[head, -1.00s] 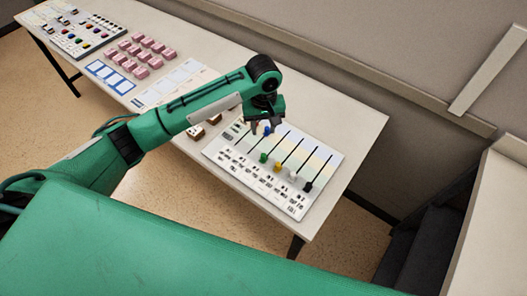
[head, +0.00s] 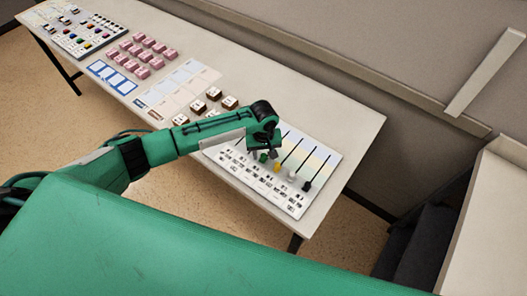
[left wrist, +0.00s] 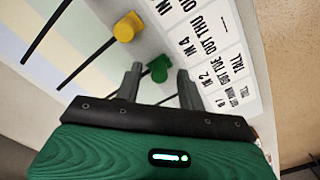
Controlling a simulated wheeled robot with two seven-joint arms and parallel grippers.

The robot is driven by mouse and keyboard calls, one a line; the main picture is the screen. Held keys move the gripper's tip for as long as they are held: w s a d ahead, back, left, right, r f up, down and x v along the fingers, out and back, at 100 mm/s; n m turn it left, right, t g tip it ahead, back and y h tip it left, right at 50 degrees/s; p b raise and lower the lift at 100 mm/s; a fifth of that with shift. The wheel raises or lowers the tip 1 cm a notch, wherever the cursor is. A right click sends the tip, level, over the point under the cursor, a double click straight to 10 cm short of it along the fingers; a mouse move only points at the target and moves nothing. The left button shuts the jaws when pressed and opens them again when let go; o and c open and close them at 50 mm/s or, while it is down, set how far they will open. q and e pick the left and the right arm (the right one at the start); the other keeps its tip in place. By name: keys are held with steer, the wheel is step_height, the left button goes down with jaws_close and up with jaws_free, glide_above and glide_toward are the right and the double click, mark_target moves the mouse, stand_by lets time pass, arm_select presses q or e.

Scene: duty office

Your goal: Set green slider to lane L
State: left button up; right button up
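The slider board (head: 328,157) lies on the table with dark slots and a row of printed labels along its near side. The green slider (head: 263,157) sits near the label end of its slot. It also shows in the left wrist view (left wrist: 159,68), between the fingertips. My left gripper (head: 271,155) is low over the board at the green slider. In the left wrist view its fingers (left wrist: 159,70) are apart, one on each side of the green knob, with gaps visible. I cannot make out a lane L mark. My right gripper is not in view.
The yellow slider (head: 278,167) is beside the green one, then a white slider (head: 291,176) and a black slider (head: 307,187). Brown-white blocks (head: 213,94), pink blocks (head: 142,57) and a control panel (head: 88,34) lie farther left. The table's right end is clear.

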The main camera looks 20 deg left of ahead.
arm_select(q)
jaws_close()
steer(key=shift+w+d+b, duration=0.25)
steer(key=shift+w+d, duration=0.05)
steer(key=shift+w, duration=0.5)
steer(key=shift+w+d+b, duration=0.2)
steer(key=shift+w+d, duration=0.1)
steer(key=shift+w, duration=0.55)
steer(key=shift+w+d+b, duration=0.25)
steer(key=shift+w+d, duration=0.05)
steer(key=shift+w, duration=0.5)
steer(key=shift+s, duration=0.1)
jaws_free()
step_height(320, 180, up, 14)
steer(key=b, duration=0.2)
steer(key=shift+b, duration=0.3)
